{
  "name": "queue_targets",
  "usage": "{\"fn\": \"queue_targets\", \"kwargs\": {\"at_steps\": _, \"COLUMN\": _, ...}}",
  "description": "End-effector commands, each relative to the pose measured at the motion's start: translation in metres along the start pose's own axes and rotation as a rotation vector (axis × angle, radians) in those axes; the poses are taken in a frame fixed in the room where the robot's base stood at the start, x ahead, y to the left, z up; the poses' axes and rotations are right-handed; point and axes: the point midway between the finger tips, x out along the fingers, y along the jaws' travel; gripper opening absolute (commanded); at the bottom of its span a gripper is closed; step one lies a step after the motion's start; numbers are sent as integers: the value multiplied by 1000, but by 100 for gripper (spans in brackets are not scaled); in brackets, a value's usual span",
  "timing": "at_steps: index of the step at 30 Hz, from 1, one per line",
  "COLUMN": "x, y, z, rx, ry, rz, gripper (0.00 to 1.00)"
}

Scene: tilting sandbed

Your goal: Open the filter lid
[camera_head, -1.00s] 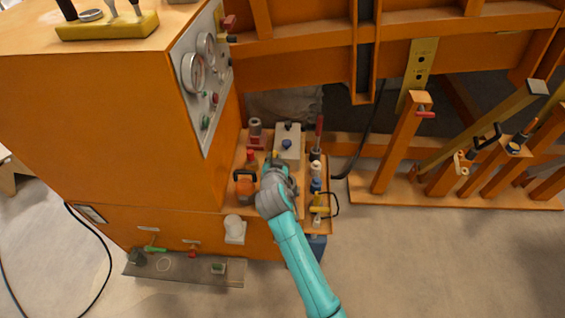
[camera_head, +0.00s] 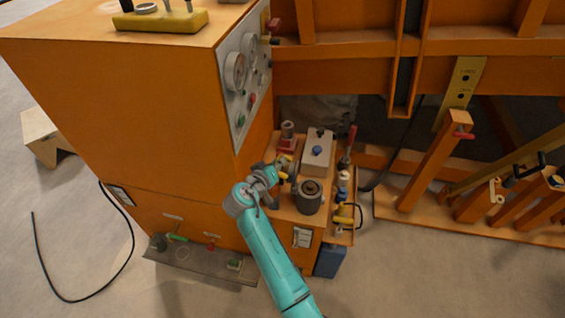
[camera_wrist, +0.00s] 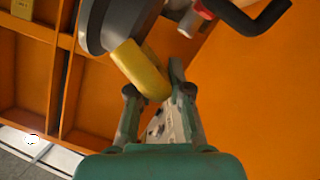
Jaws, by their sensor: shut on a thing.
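The filter (camera_head: 309,202) is a dark grey cylinder on the orange ledge, its round top showing in the head view. A grey round part with a yellow handle (camera_wrist: 142,70), which looks like the filter lid (camera_wrist: 108,22), is in the wrist view. My gripper (camera_wrist: 155,85) is shut on the yellow handle. In the head view my gripper (camera_head: 282,170) is just left of and behind the filter, apart from its top. The lid is small and partly hidden by my gripper there, so its exact tilt and any hinge cannot be told.
An orange cabinet (camera_head: 130,130) with a gauge panel (camera_head: 243,85) stands close on the left. A grey box with a blue knob (camera_head: 317,150) is behind the filter. A red-based fitting (camera_head: 287,140) and several tools at the right crowd the ledge.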

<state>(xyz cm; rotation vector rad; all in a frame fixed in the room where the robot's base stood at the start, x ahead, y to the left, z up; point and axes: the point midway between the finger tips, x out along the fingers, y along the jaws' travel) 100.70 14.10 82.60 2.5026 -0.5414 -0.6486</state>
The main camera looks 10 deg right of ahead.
Motion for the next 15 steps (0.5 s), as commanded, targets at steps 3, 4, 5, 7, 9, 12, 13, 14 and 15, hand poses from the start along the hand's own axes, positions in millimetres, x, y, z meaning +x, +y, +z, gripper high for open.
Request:
{"fn": "queue_targets", "kwargs": {"at_steps": 3, "x": 1, "y": -4, "z": 1, "rx": -31, "ry": -2, "rz": 14, "gripper": 0}}
{"fn": "queue_targets", "kwargs": {"at_steps": 4, "x": 1, "y": -4, "z": 1, "rx": -37, "ry": -2, "rz": 16, "gripper": 0}}
{"fn": "queue_targets", "kwargs": {"at_steps": 5, "x": 1, "y": -5, "z": 1, "rx": -41, "ry": -3, "rz": 18, "gripper": 0}}
{"fn": "queue_targets", "kwargs": {"at_steps": 7, "x": 1, "y": -6, "z": 2, "rx": -49, "ry": -3, "rz": 21, "gripper": 0}}
{"fn": "queue_targets", "kwargs": {"at_steps": 9, "x": 1, "y": -6, "z": 2, "rx": -53, "ry": -4, "rz": 23, "gripper": 0}}
{"fn": "queue_targets", "kwargs": {"at_steps": 12, "x": 1, "y": -6, "z": 2, "rx": -56, "ry": -4, "rz": 25, "gripper": 0}}
{"fn": "queue_targets", "kwargs": {"at_steps": 13, "x": 1, "y": -6, "z": 2, "rx": -56, "ry": -4, "rz": 25, "gripper": 0}}
{"fn": "queue_targets", "kwargs": {"at_steps": 14, "x": 1, "y": -6, "z": 2, "rx": -56, "ry": -4, "rz": 25, "gripper": 0}}
{"fn": "queue_targets", "kwargs": {"at_steps": 15, "x": 1, "y": -6, "z": 2, "rx": -55, "ry": -4, "rz": 25, "gripper": 0}}
